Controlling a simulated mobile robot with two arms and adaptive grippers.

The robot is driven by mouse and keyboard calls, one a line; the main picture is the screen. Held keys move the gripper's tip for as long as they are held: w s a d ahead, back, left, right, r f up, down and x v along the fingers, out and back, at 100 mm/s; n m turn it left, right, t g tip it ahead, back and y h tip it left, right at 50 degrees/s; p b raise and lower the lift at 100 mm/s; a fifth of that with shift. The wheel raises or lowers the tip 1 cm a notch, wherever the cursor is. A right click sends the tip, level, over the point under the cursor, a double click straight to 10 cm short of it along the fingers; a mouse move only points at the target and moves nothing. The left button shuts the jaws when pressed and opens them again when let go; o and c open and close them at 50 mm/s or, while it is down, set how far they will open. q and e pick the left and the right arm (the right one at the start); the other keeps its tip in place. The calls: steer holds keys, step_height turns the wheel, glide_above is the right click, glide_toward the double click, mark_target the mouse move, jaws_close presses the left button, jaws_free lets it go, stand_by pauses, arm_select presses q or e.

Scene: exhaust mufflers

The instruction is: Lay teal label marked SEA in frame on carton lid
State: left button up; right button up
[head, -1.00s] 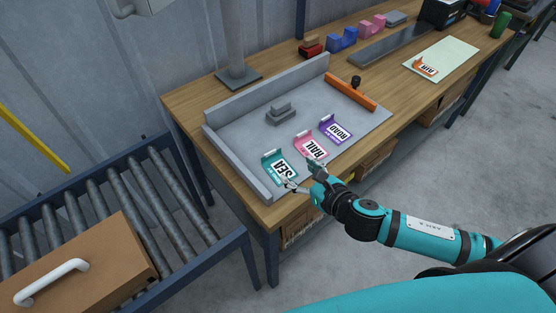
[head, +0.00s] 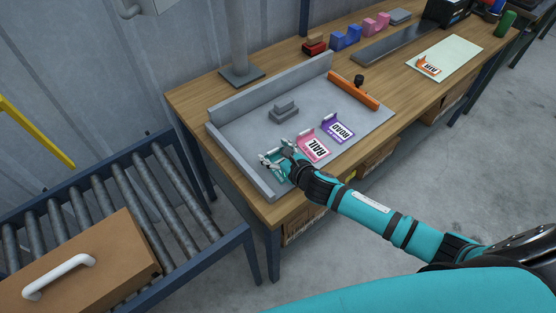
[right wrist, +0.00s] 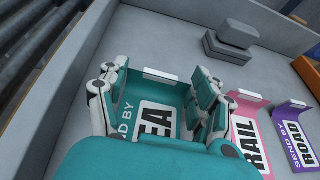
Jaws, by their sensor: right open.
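The teal label marked SEA lies on the grey tray, mostly hidden by my right gripper (head: 276,154) in the head view. In the right wrist view the teal label (right wrist: 171,94) shows between the two open fingers of the gripper (right wrist: 158,78), with its raised white-topped tab at the far edge. The fingers stand on either side of it; I cannot tell whether they touch it. The brown carton (head: 110,252) sits on the roller conveyor at lower left. A white bar-shaped handle (head: 58,276) is on its lid; no frame shows clearly there. My left gripper is not in view.
The pink RAIL label (head: 314,148) and purple ROAD label (head: 340,130) lie close beside the teal one. The grey tray (head: 237,118) has raised walls at left and back. A grey stepped block (head: 283,112) and an orange bar (head: 353,90) stand on it.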

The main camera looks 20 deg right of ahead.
steer(key=c, duration=0.8)
steer(key=shift+c, duration=0.2)
